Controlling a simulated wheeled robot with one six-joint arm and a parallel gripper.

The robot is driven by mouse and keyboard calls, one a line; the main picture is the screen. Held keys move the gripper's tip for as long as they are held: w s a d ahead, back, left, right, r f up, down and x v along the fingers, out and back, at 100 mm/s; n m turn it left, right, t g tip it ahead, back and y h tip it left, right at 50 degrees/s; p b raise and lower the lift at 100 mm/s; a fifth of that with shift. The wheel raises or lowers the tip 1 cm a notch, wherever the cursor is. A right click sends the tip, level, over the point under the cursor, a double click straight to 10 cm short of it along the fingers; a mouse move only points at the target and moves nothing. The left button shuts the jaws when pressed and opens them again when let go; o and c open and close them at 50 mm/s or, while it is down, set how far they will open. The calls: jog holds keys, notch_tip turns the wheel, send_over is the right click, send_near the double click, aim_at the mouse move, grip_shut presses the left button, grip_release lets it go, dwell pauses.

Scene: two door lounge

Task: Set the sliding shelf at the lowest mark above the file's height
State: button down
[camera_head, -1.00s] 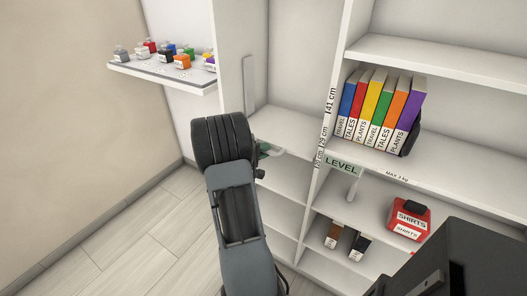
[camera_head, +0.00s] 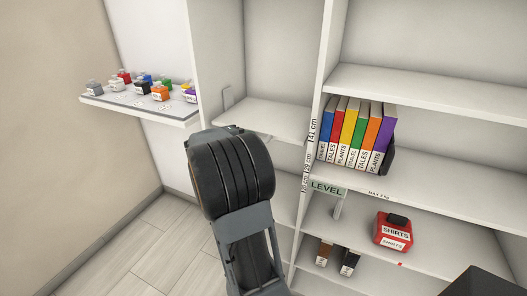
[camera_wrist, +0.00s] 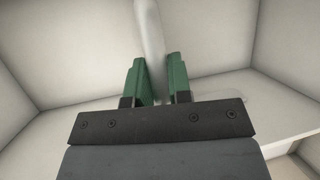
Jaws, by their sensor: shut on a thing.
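The sliding shelf (camera_head: 262,118) is a white board in the left bay of the white shelving, level as far as it shows. On the upright to its right are height marks (camera_head: 311,140); 41 cm and 29 cm are readable, with a lower one partly hidden. The shelf's right front end appears near the 41 cm mark. My gripper (camera_wrist: 158,80), with green fingers, is shut on a pale bar (camera_wrist: 149,25) in the wrist view; how the bar joins the shelf is unclear. In the head view my arm hides the gripper. I cannot identify the file.
A row of coloured books (camera_head: 352,135) stands in the right bay. A wall ledge (camera_head: 140,107) at left holds several small coloured bottles. The floor at lower left is clear.

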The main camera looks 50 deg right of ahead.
jog(key=shift+w+r+p, duration=0.1)
jog(key=shift+r+p, duration=0.2)
jog(key=shift+r, duration=1.75)
jog(key=c, duration=1.1)
grip_release()
jog(key=shift+f, duration=0.1)
jog(key=shift+f, duration=0.1)
jog(key=b+v, duration=0.1)
jog(key=v, duration=1.2)
jog(key=shift+a, duration=0.4)
